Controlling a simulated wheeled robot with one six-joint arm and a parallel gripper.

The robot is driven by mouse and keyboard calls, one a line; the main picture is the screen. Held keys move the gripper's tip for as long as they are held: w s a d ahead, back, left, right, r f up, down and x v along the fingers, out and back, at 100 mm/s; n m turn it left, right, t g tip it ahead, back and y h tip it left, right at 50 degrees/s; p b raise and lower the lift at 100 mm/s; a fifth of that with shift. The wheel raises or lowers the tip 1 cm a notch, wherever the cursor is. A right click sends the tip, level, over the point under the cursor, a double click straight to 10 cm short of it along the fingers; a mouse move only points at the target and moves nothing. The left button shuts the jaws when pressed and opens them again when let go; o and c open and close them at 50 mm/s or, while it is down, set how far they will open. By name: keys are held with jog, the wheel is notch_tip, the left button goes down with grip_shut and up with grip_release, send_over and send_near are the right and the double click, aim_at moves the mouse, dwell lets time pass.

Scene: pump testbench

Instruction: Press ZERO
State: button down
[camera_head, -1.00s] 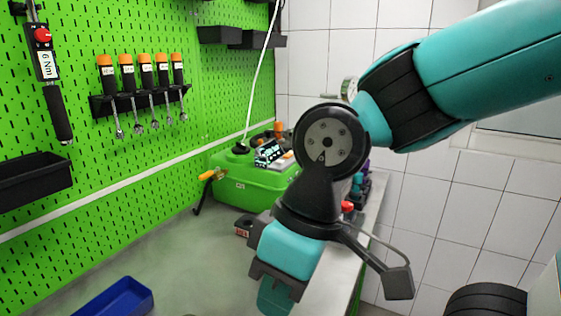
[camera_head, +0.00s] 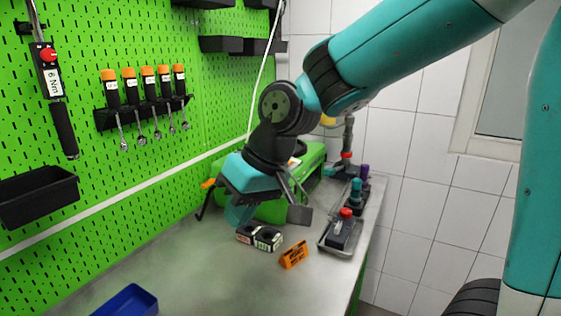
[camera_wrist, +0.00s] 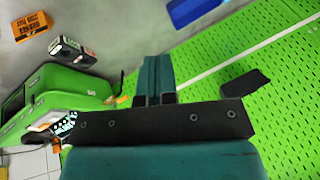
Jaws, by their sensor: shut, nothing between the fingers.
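The green pump unit (camera_head: 313,155) stands on the bench against the pegboard, partly hidden behind my arm. In the wrist view the green unit (camera_wrist: 62,82) is at the left, with a small lit dark display panel (camera_wrist: 66,124) at its lower edge. No ZERO label can be read in either view. My gripper (camera_head: 238,216) is shut and empty, above the bench and in front of the unit in the head view. In the wrist view my gripper (camera_wrist: 153,62) shows its two teal fingers together, right of the unit and apart from it.
A black block with white labels (camera_head: 260,238) and an orange sign (camera_head: 294,254) lie on the bench. A tray (camera_head: 340,252) with a red-topped device is at the right edge. A blue bin (camera_head: 128,301) is at front left. Tools hang on the pegboard (camera_head: 100,180).

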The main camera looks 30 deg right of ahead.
jog(key=w+d+r+m+t+h+p, duration=0.1)
jog(key=w+d+r+m+t+p, duration=0.15)
jog(key=w+d, duration=0.45)
jog(key=w+d+r+m+t+p, duration=0.1)
jog(key=w+d+m+p, duration=0.25)
jog(key=w, duration=0.85)
jog(key=w+d+m+t+h+p, duration=0.1)
jog(key=w+d+m, duration=0.1)
jog(key=w+d, duration=0.3)
jog(key=w+d+f+m+t+h+p, duration=0.1)
jog(key=w+d+m+t+p, duration=0.1)
jog(key=w+d, duration=0.4)
jog(key=d, duration=0.5)
jog(key=shift+d+f+m+h+p, duration=0.15)
jog(key=shift+f+m+h+p, duration=0.15)
jog(key=shift+m, duration=0.1)
jog(key=shift+f, duration=0.15)
notch_tip(320, 180, down, 9)
jog(key=b, duration=0.5)
jog(key=shift+r+b, duration=0.2)
jog(key=shift+b, duration=0.1)
jog(key=shift+f+b, duration=0.35)
jog(key=shift+b, duration=0.05)
